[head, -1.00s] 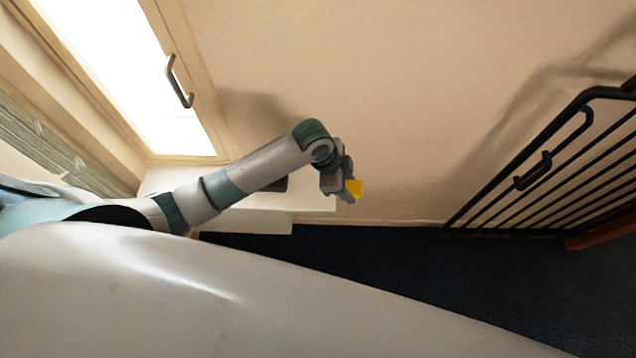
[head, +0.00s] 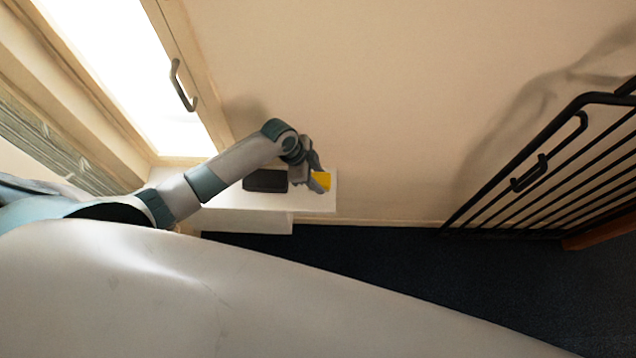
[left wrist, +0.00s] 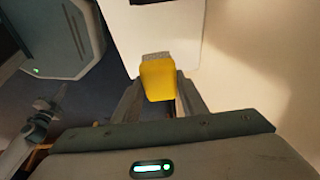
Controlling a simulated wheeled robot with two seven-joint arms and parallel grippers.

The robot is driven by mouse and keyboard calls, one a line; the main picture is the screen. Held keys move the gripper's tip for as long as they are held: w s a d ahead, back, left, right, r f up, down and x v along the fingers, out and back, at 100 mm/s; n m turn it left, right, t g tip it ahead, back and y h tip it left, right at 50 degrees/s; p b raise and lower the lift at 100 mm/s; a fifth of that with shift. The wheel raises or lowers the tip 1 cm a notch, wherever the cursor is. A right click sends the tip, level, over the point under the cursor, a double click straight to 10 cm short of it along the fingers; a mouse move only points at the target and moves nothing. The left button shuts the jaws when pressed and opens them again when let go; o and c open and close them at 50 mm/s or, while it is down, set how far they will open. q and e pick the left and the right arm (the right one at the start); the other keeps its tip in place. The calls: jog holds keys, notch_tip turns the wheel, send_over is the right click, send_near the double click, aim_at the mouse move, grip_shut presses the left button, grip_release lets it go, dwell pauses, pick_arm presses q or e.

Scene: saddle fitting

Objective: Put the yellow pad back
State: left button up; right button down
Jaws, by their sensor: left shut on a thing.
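The yellow pad (head: 322,181) is held at the end of my left arm in the head view. My left gripper (head: 318,184) is shut on it, over or near the right end of a white shelf (head: 225,200). In the left wrist view the yellow pad (left wrist: 158,80) sits between the two fingers of my left gripper (left wrist: 158,96), with a grey textured part at its far end. The white surface (left wrist: 160,30) lies beyond it. I cannot tell whether the pad touches the shelf.
A dark flat object (head: 265,181) lies on the shelf, left of the gripper. A window with a handle (head: 183,85) is at the left. A black railing (head: 550,165) stands at the right. Dark floor (head: 400,260) lies below the shelf, and the wall (head: 400,100) is bare.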

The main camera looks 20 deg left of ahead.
pick_arm(q)
jog(key=shift+f+p, duration=0.4)
jog(key=shift+f, duration=1.6)
jog(key=o, duration=0.9)
jog(key=b+v, duration=0.1)
jog(key=v, duration=1.1)
jog(key=shift+s, duration=0.1)
